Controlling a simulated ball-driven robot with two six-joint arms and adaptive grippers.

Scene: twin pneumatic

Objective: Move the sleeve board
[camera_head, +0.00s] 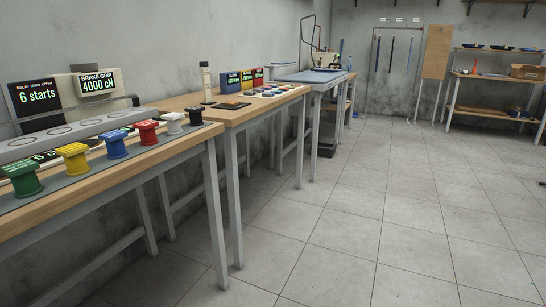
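I cannot pick out a sleeve board for certain in the head view. A far table with a grey-blue top (311,75) stands along the left wall and carries a pale machine (325,59) with a thin frame above it. Items on that table are too small to tell apart. Neither of my grippers is in view.
A near wooden bench (190,142) holds coloured spools, including a green one (21,179), and lit displays (97,82). A second bench (237,116) carries small coloured boxes. A shelf with a cardboard box (527,71) stands back right. The tiled floor (400,215) is largely clear.

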